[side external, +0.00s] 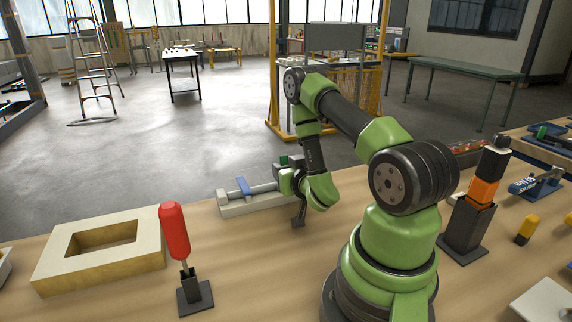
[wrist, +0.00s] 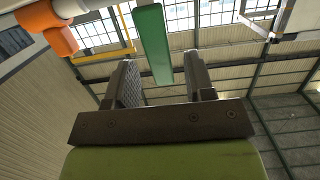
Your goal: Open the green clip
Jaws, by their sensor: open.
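The green clip (wrist: 153,45) shows in the wrist view as a long flat green bar hanging from the top edge, its lower end close to the gap between my fingers. My gripper (wrist: 158,68) is open, with one dark finger on each side of that gap. I cannot tell whether the bar's end is between the fingertips or just beyond them. In the side view, a small dark green part (side external: 284,160) shows at the right end of a pale fixture (side external: 235,209). My arm's end is beside it and hides that end of the fixture.
A blue clip (side external: 243,186) sits on the same fixture, left of my arm. A red-handled tool (side external: 174,232) stands in a holder at the front, beside a wooden frame (side external: 62,264). A black-and-orange tool (side external: 483,192) stands upright right of my base.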

